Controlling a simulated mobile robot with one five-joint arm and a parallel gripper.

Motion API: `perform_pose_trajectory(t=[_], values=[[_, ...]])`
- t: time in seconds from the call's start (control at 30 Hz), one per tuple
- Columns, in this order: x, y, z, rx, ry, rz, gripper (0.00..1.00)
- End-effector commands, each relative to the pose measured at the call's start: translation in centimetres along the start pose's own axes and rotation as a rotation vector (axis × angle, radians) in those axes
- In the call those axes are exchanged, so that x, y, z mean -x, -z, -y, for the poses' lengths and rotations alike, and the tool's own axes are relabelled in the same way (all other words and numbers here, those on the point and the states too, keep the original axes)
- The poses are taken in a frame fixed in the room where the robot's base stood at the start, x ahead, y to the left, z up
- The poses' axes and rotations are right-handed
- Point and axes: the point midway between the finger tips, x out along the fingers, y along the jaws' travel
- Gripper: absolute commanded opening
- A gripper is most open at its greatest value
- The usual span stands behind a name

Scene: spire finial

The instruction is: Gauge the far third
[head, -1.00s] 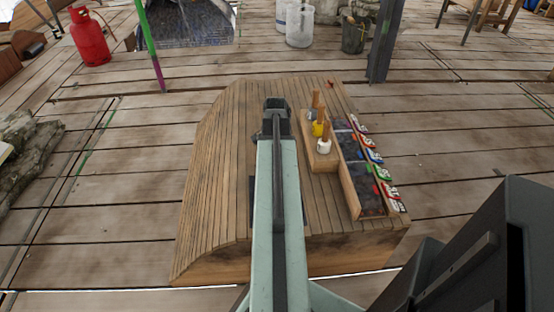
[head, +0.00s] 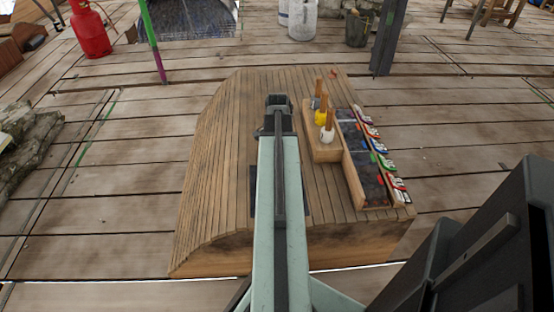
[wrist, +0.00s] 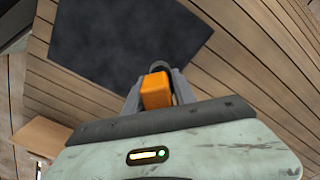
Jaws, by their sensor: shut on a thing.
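My gripper (head: 277,104) is over the plank-topped wooden platform (head: 220,150), near its middle. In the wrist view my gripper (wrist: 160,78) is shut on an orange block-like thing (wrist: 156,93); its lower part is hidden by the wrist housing. In the head view the held thing is hidden behind the arm. A dark square panel (wrist: 125,38) lies on the planks beyond the fingers in the wrist view. In the head view it (head: 258,190) is mostly covered by my arm.
Right of my arm stands a wooden block (head: 326,150) with wooden-handled tools, heads yellow, white and grey. Beside it is a dark-floored tray (head: 352,187) with coloured labelled tags along its edge. A green-purple post (head: 152,45) and dark post (head: 388,40) stand beyond. The platform's left side is clear.

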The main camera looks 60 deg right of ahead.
Motion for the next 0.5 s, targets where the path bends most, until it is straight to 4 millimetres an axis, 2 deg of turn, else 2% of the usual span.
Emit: perform_pose_trajectory(t=[0.07,0.33,0.37,0.43,0.5], values=[[-0.58,0.00,0.02,0.000,0.000,0.000,0.00],[-0.49,0.00,0.02,0.000,0.000,0.000,0.00],[-0.49,0.00,0.02,0.000,0.000,0.000,0.38],[-0.49,0.00,0.02,0.000,0.000,0.000,0.57],[-0.49,0.00,0.02,0.000,0.000,0.000,0.57]])
